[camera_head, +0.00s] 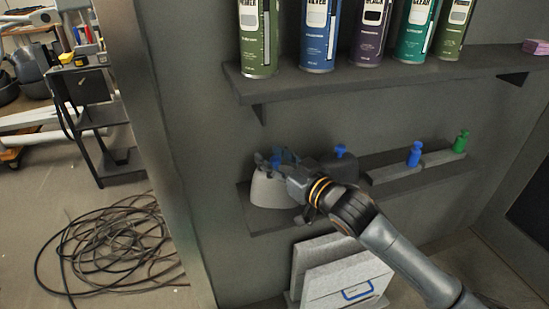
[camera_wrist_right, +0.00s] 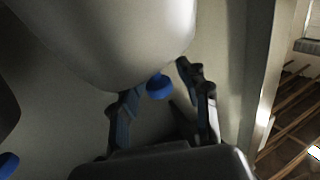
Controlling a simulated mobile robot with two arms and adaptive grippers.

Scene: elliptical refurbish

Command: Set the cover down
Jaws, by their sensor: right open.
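A pale grey, rounded cover (camera_head: 270,190) stands upright at the left end of the lower shelf. Its blue knob (camera_head: 279,154) is partly hidden by my right gripper (camera_head: 272,161). In the right wrist view the cover (camera_wrist_right: 110,35) fills the upper left, and its blue knob (camera_wrist_right: 158,88) lies between the tips of my right gripper (camera_wrist_right: 160,82). The fingers are open and apart, with a visible gap beside the knob. The cover's base is hidden in the wrist view. My left gripper is in neither view.
A dark cover with a blue knob (camera_head: 341,150) stands just right of my gripper. Further right are a blue-topped piece (camera_head: 415,154) and a green-topped piece (camera_head: 461,142). Spray cans line the upper shelf (camera_head: 400,80) above. Grey panels (camera_head: 345,282) stand below.

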